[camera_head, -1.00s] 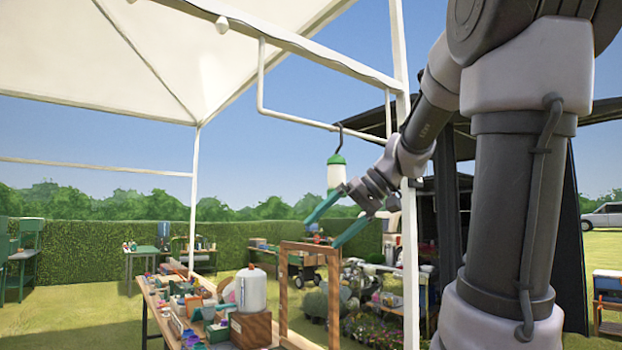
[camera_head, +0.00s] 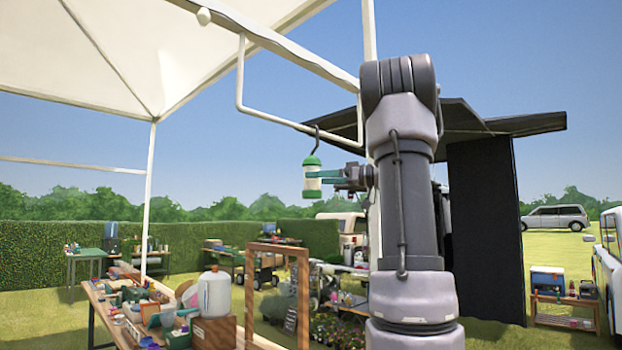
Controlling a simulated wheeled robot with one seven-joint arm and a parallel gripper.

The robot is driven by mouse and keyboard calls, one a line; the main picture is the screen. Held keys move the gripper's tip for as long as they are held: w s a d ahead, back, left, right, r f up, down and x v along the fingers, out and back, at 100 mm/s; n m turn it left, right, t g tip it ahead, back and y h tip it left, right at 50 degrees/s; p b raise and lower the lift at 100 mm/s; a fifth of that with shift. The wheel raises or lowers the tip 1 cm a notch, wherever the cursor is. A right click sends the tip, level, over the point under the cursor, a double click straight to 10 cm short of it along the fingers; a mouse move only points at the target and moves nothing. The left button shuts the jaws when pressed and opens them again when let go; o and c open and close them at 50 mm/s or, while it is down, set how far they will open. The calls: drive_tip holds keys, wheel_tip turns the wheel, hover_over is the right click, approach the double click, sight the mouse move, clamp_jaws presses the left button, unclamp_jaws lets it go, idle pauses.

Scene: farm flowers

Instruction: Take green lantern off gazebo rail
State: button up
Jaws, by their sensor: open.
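The green lantern (camera_head: 312,186) has a green cap, a pale body and a green base. It hangs upright by a dark hook from the white gazebo rail (camera_head: 278,120). My gripper (camera_head: 322,178) is level with the lantern's body, reaching it from the right with its teal fingers open. One finger shows across the lantern's pale body; the other is hidden, so I cannot tell whether the fingers touch it.
A white gazebo post (camera_head: 370,40) stands close by my arm. Below is a table (camera_head: 105,320) with many small goods, a white jug (camera_head: 214,292) and an upright wooden frame (camera_head: 303,300). A dark canopy (camera_head: 500,125) stands at right.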

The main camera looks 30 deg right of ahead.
drive_tip(key=x, duration=0.5)
drive_tip(key=shift+w+a, duration=0.1)
drive_tip(key=shift+w, duration=0.3)
drive_tip(key=shift+c, duration=0.3)
clamp_jaws()
